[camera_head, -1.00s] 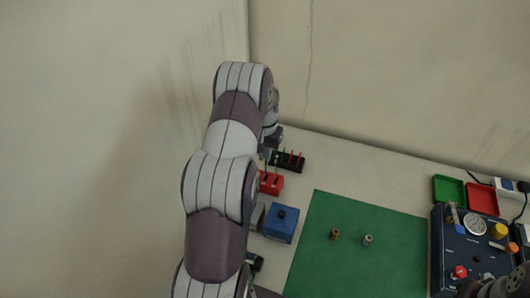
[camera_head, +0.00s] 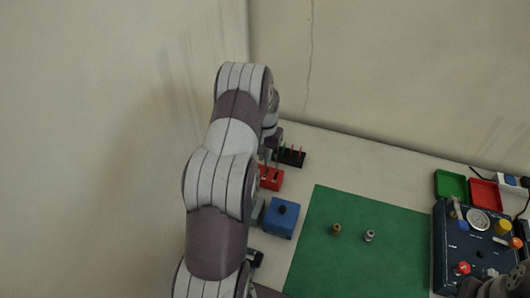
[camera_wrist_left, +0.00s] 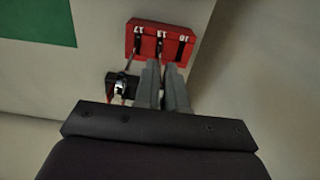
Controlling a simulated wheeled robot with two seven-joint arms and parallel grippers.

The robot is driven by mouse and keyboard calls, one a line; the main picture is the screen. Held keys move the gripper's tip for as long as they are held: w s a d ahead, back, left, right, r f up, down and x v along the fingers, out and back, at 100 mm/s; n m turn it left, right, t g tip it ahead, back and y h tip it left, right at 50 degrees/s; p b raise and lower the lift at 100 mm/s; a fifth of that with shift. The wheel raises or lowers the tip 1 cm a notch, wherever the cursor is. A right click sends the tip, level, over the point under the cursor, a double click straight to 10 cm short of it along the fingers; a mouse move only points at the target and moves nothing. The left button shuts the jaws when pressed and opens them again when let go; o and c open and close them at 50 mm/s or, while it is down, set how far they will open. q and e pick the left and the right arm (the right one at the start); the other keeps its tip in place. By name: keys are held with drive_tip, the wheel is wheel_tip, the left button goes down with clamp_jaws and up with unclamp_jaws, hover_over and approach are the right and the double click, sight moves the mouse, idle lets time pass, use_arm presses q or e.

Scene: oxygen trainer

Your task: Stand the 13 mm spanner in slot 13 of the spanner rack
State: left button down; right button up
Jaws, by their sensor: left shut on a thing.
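The red spanner rack (camera_head: 271,179) stands on the table beside my left arm in the head view. In the left wrist view the rack (camera_wrist_left: 146,30) shows the numbers 17, 13 and 10 on top. My left gripper (camera_wrist_left: 161,66) is shut on the 13 mm spanner (camera_wrist_left: 160,50), right by the slot marked 13. The fingers hide most of the spanner, and I cannot tell how deep it is in the slot. Another spanner (camera_wrist_left: 130,60) is at slot 17. In the head view my left arm hides much of the left gripper (camera_head: 268,156).
A black holder (camera_head: 292,158) with coloured tools stands just behind the rack. A blue box (camera_head: 281,218) is in front. A green mat (camera_head: 335,265) carries two small fittings (camera_head: 336,229). The trainer panel (camera_head: 455,240) and green and red trays (camera_head: 449,186) are at right.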

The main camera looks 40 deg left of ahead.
use_arm(q)
drive_tip(key=shift+f+b, duration=0.6)
drive_tip(key=shift+f, duration=0.35)
drive_tip(key=c, duration=1.1)
unclamp_jaws()
wheel_tip(320, 180, up, 7)
drive_tip(key=shift+w+f+b, duration=0.1)
drive_tip(key=shift+f+b, duration=0.1)
drive_tip(key=shift+b, duration=0.9)
wheel_tip(320, 180, up, 6)
drive_tip(key=p, duration=0.3)
drive_tip(key=shift+r, duration=0.15)
